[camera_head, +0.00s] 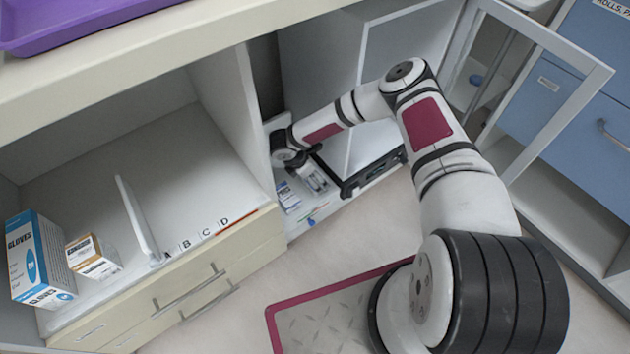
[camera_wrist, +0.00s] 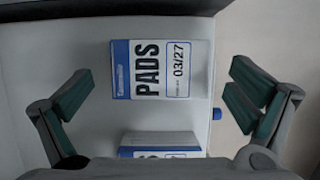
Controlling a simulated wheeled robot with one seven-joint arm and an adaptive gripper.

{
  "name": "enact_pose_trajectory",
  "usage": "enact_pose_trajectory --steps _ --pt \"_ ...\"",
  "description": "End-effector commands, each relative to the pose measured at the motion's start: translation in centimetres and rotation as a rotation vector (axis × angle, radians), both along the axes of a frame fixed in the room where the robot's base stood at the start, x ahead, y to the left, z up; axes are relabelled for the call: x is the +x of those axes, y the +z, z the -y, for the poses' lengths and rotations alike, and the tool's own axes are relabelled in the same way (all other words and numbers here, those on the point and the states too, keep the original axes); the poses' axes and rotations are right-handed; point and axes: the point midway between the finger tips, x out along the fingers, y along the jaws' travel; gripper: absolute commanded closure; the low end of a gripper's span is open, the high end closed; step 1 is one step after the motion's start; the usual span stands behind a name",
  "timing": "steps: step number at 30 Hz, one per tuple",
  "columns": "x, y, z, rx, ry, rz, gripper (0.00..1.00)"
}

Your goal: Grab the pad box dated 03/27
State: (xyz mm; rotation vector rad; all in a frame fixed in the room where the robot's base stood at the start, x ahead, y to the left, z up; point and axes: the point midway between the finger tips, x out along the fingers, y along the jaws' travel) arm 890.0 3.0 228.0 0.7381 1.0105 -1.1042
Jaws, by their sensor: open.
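The pad box dated 03/27 (camera_wrist: 162,69) is white and blue and lies between and ahead of my open fingers in the wrist view, with "PADS" and "03/27" readable. My gripper (camera_wrist: 160,100) is open, one finger on each side of the box and apart from it. A second pads box (camera_wrist: 160,144) sits nearer the gripper's palm; its date is hidden. In the head view, my gripper (camera_head: 305,165) reaches into the low cabinet at the centre, above small boxes (camera_head: 288,197) on its floor. The fingers are hard to make out there.
A glass-fronted cabinet door (camera_head: 545,85) stands open at the right. A divider panel (camera_head: 238,110) borders the cabinet on the left. An open compartment holds a gloves box (camera_head: 38,262) and an orange-white box (camera_head: 92,257). A purple tray (camera_head: 80,22) rests on the counter above.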

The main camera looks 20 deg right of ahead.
Motion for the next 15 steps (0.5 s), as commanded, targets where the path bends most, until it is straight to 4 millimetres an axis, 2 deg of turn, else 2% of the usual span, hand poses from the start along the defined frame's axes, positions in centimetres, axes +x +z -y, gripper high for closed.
enact_pose_trajectory --steps 1,5,14,15 --pt "-0.3 -1.1 0.1 0.002 -0.002 -0.002 0.0" --pt "-0.5 -2.2 0.3 0.001 0.002 -0.001 0.0" --pt "-0.5 -2.4 0.4 0.0 0.004 0.0 0.0" --pt "-0.5 -2.4 0.4 0.0 0.004 0.0 0.07"
